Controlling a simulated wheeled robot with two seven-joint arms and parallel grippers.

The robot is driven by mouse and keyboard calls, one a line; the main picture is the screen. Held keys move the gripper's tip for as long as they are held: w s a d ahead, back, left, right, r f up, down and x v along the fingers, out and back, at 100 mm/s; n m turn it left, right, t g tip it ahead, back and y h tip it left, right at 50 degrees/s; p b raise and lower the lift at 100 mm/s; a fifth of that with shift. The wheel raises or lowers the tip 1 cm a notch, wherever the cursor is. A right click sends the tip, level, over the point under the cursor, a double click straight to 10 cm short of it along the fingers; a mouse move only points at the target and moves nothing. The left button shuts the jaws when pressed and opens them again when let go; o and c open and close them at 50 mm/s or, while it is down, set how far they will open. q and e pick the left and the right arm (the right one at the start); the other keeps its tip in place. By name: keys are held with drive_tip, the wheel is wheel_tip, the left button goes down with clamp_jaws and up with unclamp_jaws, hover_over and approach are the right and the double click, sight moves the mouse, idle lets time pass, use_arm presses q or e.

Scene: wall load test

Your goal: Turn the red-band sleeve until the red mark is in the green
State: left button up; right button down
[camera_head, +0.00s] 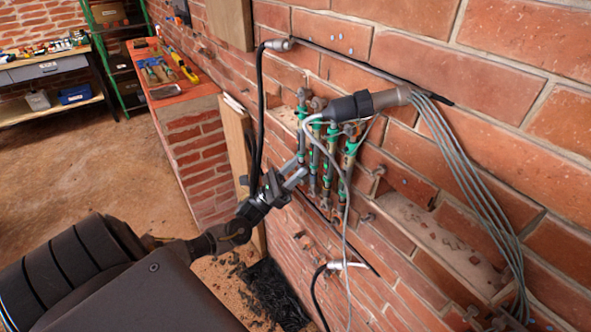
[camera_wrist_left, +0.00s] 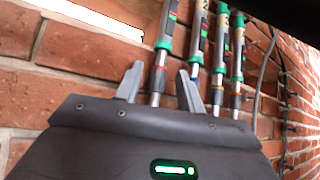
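Several upright metal rods with green-ringed sleeves stand in a row in a wall recess. In the head view the nearest-left sleeve (camera_head: 302,130) is partly behind my gripper's line. In the left wrist view the leftmost sleeve (camera_wrist_left: 166,32) shows a green collar, a dark window and a small red patch; other sleeves (camera_wrist_left: 197,45) also carry red and green. My right gripper is out of view.
A black cylindrical fitting (camera_head: 362,105) with grey cables (camera_head: 468,180) crosses above the sleeves. A black hose (camera_head: 259,110) hangs left of them. A brick ledge (camera_head: 430,235) lies right, and a tool-covered brick bench (camera_head: 168,80) stands behind. The floor (camera_head: 80,165) is open at left.

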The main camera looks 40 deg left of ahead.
use_arm(q)
drive_tip(key=shift+r+y+p, duration=0.1)
drive_tip(key=shift+y+p, duration=0.2)
drive_tip(key=shift+p, duration=0.05)
drive_tip(key=s+a+f+n+t+y+b, duration=0.1)
drive_tip(key=s+a+f+n+t+y, duration=0.15)
drive_tip(key=s+f+y, duration=0.45)
drive_tip(key=s+f+n+g+y+p, duration=0.3)
drive_tip(key=f+n+g+y+p, duration=0.5)
drive_tip(key=f+n, duration=1.4)
drive_tip(key=shift+s+a+f+g+y, duration=0.2)
drive_tip(key=shift+a+f+g+y, duration=0.15)
drive_tip(key=shift+y, duration=0.55)
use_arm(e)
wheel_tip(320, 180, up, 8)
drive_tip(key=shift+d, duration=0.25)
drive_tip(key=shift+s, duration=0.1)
